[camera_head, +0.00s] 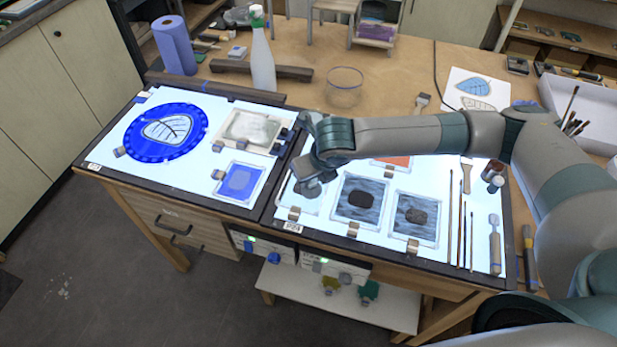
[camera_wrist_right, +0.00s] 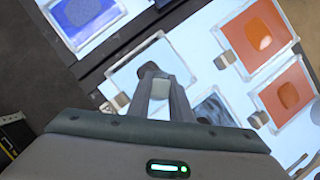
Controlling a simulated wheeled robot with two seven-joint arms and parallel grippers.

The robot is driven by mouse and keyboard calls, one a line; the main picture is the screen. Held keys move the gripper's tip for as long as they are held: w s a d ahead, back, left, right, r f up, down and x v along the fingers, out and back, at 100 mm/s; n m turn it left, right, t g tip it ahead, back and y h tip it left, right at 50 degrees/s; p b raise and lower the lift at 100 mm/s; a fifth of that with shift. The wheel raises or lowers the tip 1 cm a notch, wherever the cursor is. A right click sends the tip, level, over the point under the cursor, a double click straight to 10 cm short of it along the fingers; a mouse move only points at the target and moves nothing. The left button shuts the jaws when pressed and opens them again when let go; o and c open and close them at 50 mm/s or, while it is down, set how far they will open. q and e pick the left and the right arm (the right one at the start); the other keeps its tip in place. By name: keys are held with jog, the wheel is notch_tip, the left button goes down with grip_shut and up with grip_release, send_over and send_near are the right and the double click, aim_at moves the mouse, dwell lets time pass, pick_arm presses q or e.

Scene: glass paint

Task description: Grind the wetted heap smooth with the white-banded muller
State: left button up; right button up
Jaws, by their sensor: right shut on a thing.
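My right gripper (camera_head: 316,172) reaches in from the right and points down over the near-left glass plate (camera_head: 290,203) of the right light panel. In the wrist view the right gripper (camera_wrist_right: 160,92) is shut on a grey tool, apparently the muller (camera_wrist_right: 148,69), whose dark rounded end shows beyond the fingers. Its foot is at or just above the plate; contact is unclear. I cannot make out a white band for certain. No heap shows on this plate; gripper and tool cover part of it. My left gripper is out of view.
Plates with dark patches (camera_head: 360,198) (camera_head: 415,216) lie to the right, an orange plate (camera_head: 393,162) behind. A blue plate (camera_head: 240,183) lies left, across the dark frame. Brushes (camera_head: 461,230) lie right. A spray bottle (camera_head: 262,60) and glass bowl (camera_head: 345,87) stand behind.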

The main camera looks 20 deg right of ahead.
jog(key=shift+w+a, duration=0.1)
jog(key=shift+w, duration=0.75)
jog(key=shift+a, duration=0.1)
jog(key=shift+w+a+f, duration=0.1)
jog(key=shift+w+a, duration=0.3)
jog(key=shift+a, duration=0.35)
jog(key=shift+s+a, duration=0.25)
jog(key=shift+a, duration=0.45)
